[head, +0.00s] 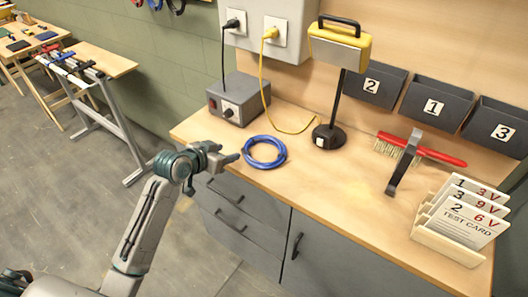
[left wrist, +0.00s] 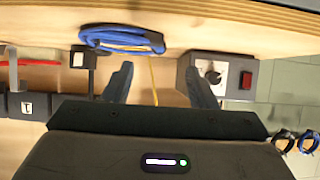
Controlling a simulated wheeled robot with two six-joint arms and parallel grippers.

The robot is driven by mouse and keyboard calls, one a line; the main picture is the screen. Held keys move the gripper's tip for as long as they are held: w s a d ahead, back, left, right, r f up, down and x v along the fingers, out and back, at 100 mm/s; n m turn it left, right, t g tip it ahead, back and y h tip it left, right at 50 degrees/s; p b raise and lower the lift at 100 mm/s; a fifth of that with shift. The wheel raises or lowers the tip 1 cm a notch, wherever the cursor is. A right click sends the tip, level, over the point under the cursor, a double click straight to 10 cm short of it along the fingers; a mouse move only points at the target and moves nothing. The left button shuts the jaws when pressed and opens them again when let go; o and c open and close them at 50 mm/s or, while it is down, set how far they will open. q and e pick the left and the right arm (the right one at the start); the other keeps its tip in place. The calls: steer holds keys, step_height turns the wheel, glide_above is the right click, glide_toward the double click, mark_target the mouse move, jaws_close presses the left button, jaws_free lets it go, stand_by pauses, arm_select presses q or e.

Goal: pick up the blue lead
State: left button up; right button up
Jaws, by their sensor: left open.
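The blue lead (head: 264,152) lies coiled on the wooden bench top near its front left edge. It also shows near the top of the left wrist view (left wrist: 122,39), a little left of the space between my fingers. My left gripper (head: 229,154) is at the bench's front left edge, just left of the coil, with its fingers pointing toward it. In the left wrist view the two fingers (left wrist: 158,82) are spread apart with nothing held between them. My right gripper is not in view.
A grey box with a knob (head: 238,98) stands behind the coil. A yellow lead (head: 284,128) runs from a wall socket toward a black lamp stand (head: 329,137). A red-handled brush (head: 430,151) and test cards (head: 465,215) are further right. The front middle bench is clear.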

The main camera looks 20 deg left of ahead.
mark_target(246, 145)
arm_select(q)
steer(key=x, duration=0.3)
steer(key=p+x, duration=0.1)
steer(key=x, duration=0.1)
steer(key=shift+w+d+r, duration=0.15)
steer(key=shift+w, duration=0.4)
steer(key=p+x, duration=0.2)
steer(key=x, duration=0.2)
steer(key=shift+w+d, duration=0.15)
steer(key=shift+d, duration=0.1)
steer(key=shift+w+f, duration=0.25)
steer(key=shift+s, duration=0.1)
steer(key=shift+c, duration=0.2)
jaws_close()
